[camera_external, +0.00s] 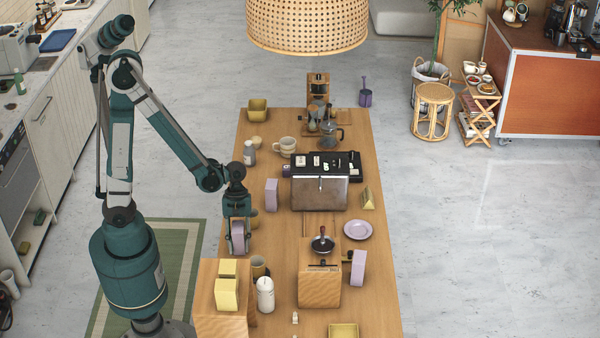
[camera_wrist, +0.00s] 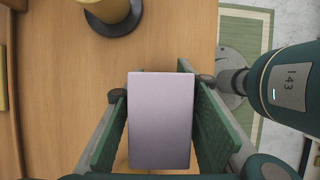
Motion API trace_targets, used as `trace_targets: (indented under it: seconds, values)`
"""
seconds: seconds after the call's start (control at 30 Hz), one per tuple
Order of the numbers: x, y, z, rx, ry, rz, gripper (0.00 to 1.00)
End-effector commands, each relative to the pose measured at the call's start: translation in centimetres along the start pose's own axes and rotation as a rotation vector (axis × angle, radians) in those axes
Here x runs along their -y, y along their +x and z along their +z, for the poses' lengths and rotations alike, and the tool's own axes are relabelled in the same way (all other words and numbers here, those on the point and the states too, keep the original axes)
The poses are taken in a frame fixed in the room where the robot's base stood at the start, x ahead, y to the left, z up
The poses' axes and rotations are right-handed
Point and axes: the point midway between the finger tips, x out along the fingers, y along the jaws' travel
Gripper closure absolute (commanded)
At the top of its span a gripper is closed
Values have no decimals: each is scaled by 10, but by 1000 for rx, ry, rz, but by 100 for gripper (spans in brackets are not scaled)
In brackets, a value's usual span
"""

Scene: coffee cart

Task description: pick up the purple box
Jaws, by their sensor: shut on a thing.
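A purple box (camera_wrist: 160,120) is between the two green finger pads of my gripper (camera_wrist: 160,135) in the wrist view, with its broad face toward the camera. In the external view the purple box (camera_external: 238,237) hangs upright under my gripper (camera_external: 238,222), near the left edge of the wooden table (camera_external: 225,205). My gripper is shut on it. I cannot tell whether its lower end touches the table. Two other purple boxes are in the external view: one (camera_external: 271,194) stands left of the grey machine, and one (camera_external: 358,267) is beside the wooden grinder.
A grey and black machine (camera_external: 320,190) stands mid-table. A wooden grinder (camera_external: 320,287), a white candle-like jar (camera_external: 266,294) and a wooden block with a yellow box (camera_external: 227,294) stand toward the front. A purple plate (camera_external: 358,230) lies at right. A yellow item on a dark base (camera_wrist: 108,15) is close by.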

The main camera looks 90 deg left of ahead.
Motion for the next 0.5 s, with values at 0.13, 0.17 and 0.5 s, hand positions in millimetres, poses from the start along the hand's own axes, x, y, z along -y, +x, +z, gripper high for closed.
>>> trace_targets:
  seconds: [0.13, 0.17, 0.5]
  values:
    - [0, -3, 1, 0, 0, 0, 93]
    - [0, -4, 2, 0, 0, 0, 93]
    - [0, -26, 11, 0, 0, 0, 93]
